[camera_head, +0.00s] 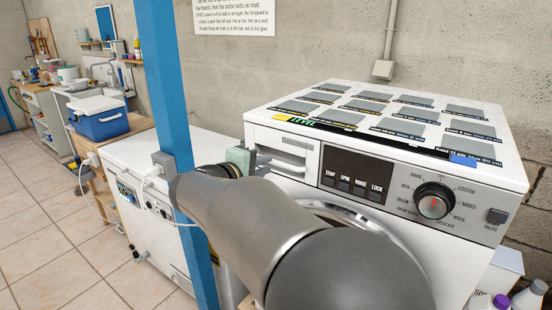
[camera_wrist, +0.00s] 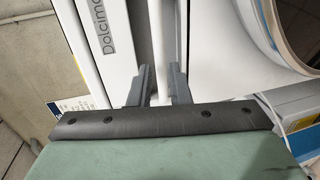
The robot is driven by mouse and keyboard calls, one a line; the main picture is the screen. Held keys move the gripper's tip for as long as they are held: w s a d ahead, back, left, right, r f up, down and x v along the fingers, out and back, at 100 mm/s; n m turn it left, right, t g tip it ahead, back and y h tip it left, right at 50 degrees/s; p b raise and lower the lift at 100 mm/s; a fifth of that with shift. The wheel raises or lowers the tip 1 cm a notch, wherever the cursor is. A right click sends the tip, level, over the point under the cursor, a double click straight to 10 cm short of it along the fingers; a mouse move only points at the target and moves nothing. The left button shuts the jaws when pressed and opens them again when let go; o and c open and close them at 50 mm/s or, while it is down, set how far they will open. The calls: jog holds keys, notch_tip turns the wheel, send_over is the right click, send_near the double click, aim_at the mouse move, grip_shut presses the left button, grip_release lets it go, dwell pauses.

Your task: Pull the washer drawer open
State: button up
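The white washer (camera_head: 470,215) stands at the right in the head view. Its drawer (camera_head: 285,157) is at the upper left of the front panel, partly hidden behind my arm. I cannot tell whether either finger touches the bar.
The washer's round door rim (camera_wrist: 262,30) is right of the fingers. A blue post (camera_head: 168,90) stands just left of my arm. A white appliance (camera_head: 130,165) and a blue cooler (camera_head: 100,120) are further left. Bottles (camera_head: 530,296) stand at the lower right. Tiled floor is open at left.

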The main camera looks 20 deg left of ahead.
aim_at(273, 163)
jog(key=x, duration=0.5)
jog(key=shift+p, duration=0.3)
grip_shut()
jog(key=shift+s, duration=0.15)
